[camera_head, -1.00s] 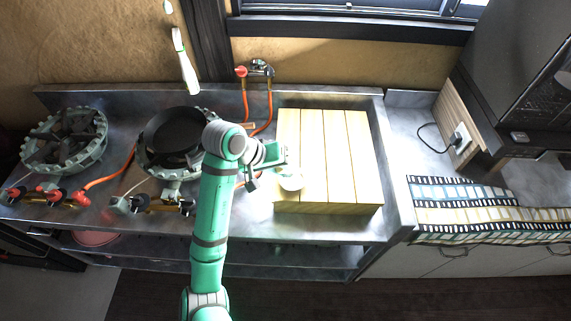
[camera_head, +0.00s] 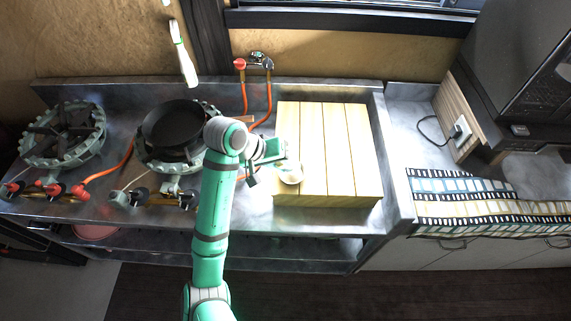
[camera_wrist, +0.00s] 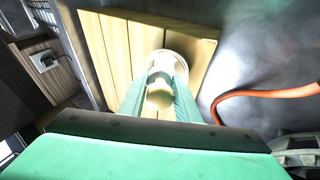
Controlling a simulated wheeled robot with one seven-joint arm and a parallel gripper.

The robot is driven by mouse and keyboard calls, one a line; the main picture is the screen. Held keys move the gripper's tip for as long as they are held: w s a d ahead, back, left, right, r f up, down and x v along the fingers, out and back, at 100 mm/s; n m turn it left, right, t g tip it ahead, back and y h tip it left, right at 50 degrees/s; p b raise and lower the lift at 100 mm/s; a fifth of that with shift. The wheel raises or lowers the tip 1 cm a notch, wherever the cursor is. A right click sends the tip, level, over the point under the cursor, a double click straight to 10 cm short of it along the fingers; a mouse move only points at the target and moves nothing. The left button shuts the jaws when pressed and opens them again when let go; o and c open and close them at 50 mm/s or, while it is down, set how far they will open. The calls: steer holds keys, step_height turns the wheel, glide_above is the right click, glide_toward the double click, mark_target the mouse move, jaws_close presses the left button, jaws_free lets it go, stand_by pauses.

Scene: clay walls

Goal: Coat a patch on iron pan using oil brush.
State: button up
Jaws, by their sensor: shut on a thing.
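The iron pan (camera_head: 172,125) is round and black and sits on the right-hand burner, left of my arm. My gripper (camera_head: 281,165) is at the left edge of the wooden board, beside a small pale bowl (camera_head: 291,175). In the wrist view, my gripper (camera_wrist: 160,84) is shut on a cream-coloured piece (camera_wrist: 158,93), which appears to be the oil brush. The bowl (camera_wrist: 176,58) shows just beyond the fingertips. The brush's bristles cannot be made out, and I cannot tell whether it touches the bowl.
The slatted wooden board (camera_head: 340,150) lies right of my gripper. Orange hoses (camera_head: 268,100) run behind my arm to the wall taps. A second burner (camera_head: 62,135) stands empty at far left. A white utensil (camera_head: 183,55) hangs at the wall. Bare metal counter lies between burners and board.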

steer(key=shift+f, duration=0.9)
stand_by(1.6)
steer(key=shift+r, duration=3.6)
steer(key=shift+f, duration=3.45)
